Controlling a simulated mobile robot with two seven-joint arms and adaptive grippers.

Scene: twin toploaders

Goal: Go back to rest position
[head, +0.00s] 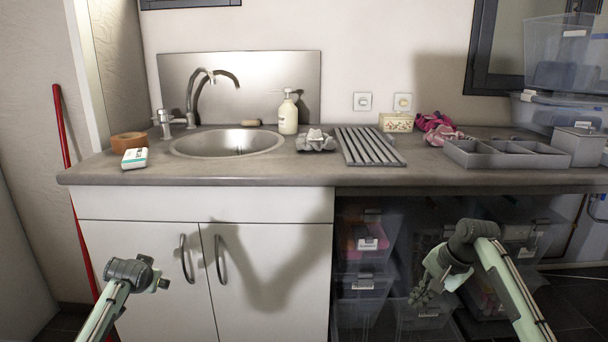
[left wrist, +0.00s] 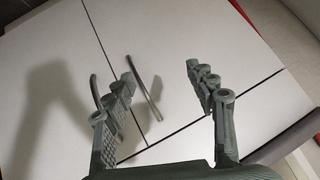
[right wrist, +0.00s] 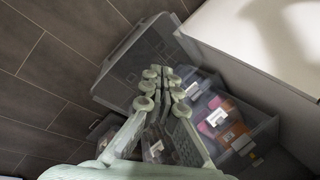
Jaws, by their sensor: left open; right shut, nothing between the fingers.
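My right gripper (head: 422,292) hangs below the counter at the right, in front of the clear storage bins. In the right wrist view its fingers (right wrist: 166,75) are together and empty. My left arm comes in at the lower left of the head view, in front of the white cabinet; its gripper fingers are hard to make out there. In the left wrist view my left gripper (left wrist: 160,78) has its fingers wide apart and nothing between them, with the cabinet doors and their handles beyond.
The grey counter (head: 250,177) carries a sink (head: 184,145), a soap bottle (head: 288,116), a drying rack (head: 392,158) and a grey divided tray (head: 455,154). Clear bins (head: 364,244) stand under it at the right. A red pole (head: 66,140) leans at the left.

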